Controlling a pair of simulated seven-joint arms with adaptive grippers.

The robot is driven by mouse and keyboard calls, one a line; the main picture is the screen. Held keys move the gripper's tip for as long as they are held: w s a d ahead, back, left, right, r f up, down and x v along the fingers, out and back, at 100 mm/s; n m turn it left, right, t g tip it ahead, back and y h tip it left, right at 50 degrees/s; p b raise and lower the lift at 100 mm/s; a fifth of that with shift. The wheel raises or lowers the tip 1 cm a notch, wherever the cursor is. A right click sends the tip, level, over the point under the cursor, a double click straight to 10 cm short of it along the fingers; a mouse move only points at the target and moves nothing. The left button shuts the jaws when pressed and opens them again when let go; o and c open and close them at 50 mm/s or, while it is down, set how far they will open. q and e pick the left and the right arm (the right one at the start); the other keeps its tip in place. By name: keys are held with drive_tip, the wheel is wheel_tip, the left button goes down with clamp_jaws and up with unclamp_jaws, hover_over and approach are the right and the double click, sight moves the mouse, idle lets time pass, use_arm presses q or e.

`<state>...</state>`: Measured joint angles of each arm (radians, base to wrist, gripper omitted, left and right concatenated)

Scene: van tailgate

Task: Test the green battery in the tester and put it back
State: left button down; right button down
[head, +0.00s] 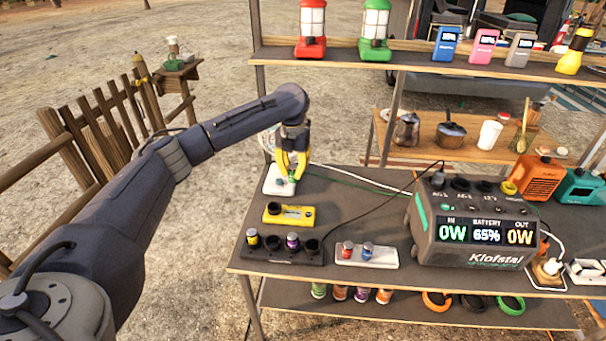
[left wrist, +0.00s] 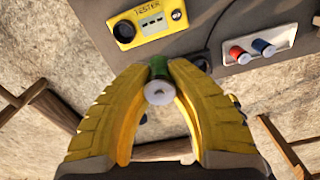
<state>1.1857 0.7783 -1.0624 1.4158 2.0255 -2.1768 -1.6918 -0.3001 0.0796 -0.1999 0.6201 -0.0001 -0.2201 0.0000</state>
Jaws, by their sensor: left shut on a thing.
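My left gripper (head: 292,163) points down at the far left of the table, behind the yellow tester. Its yellow fingers are shut on the green battery (head: 292,179), which shows only in part. In the left wrist view the green battery (left wrist: 158,67) sits between the fingertips, its pale end toward the camera. The yellow tester (head: 288,214) lies on the table; the left wrist view shows its round socket and small display (left wrist: 150,20). A black holder (head: 310,259) in front holds a yellow and a purple battery, with open sockets between and beside them. My right gripper is out of view.
A white tray (head: 366,262) with a red and a blue battery lies right of the black holder. A large power station (head: 478,232) reading 65% stands further right, its black cable crossing the table. A shelf (head: 420,60) spans behind.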

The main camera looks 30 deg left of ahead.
use_arm(q)
hover_over(274, 202)
drive_tip(key=s+d, duration=0.1)
drive_tip(key=s, duration=0.1)
drive_tip(key=shift+d, duration=0.15)
idle(0.5)
drive_tip(key=shift+f, duration=7.2)
drive_tip(key=shift+f, duration=1.6)
drive_tip(key=c, duration=1.3)
unclamp_jaws()
wheel_tip(274, 202, up, 12)
